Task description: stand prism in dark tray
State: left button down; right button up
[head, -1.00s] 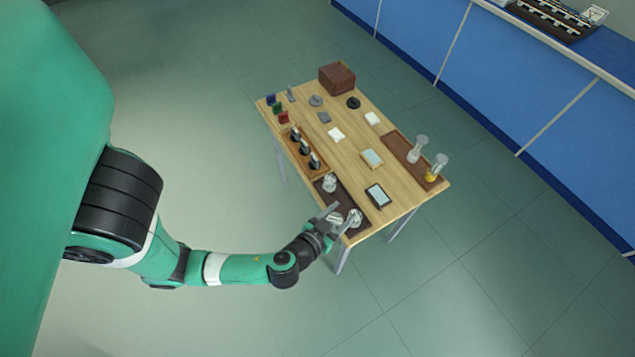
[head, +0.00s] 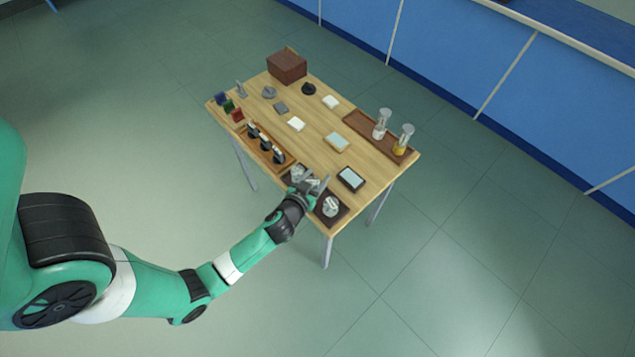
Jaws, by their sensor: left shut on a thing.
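The dark tray (head: 343,216) lies along the near edge of the wooden table. My left gripper (head: 313,182) is over the middle of this tray, shut on a small pale thing that looks like the prism (head: 313,184). The fingers partly hide it, so I cannot tell whether it touches the tray or is upright. A clear glass piece (head: 331,207) stands in the tray's near right end. Another clear piece (head: 297,172) is at its far left end, just beyond the gripper. My right gripper is not in view.
A wooden rack with several dark-topped pieces (head: 265,145) stands left of the dark tray. A dark-framed tablet-like block (head: 351,179) lies right of it. A brown tray (head: 364,123) holds two glass cylinders. A brown box (head: 287,66) stands at the back.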

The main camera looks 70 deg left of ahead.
pick_arm(q)
jog(key=a+f, duration=0.1)
jog(key=w+f, duration=0.1)
jog(key=shift+a+f+b, duration=0.35)
jog(key=shift+a, duration=0.05)
jog(key=shift+w+a+f+b, duration=0.1)
jog(key=shift+f+b, duration=0.75)
jog(key=shift+f, duration=0.75)
jog(key=shift+f, duration=0.2)
jog(key=shift+c, duration=1)
grip_release()
jog(key=shift+r, duration=0.15)
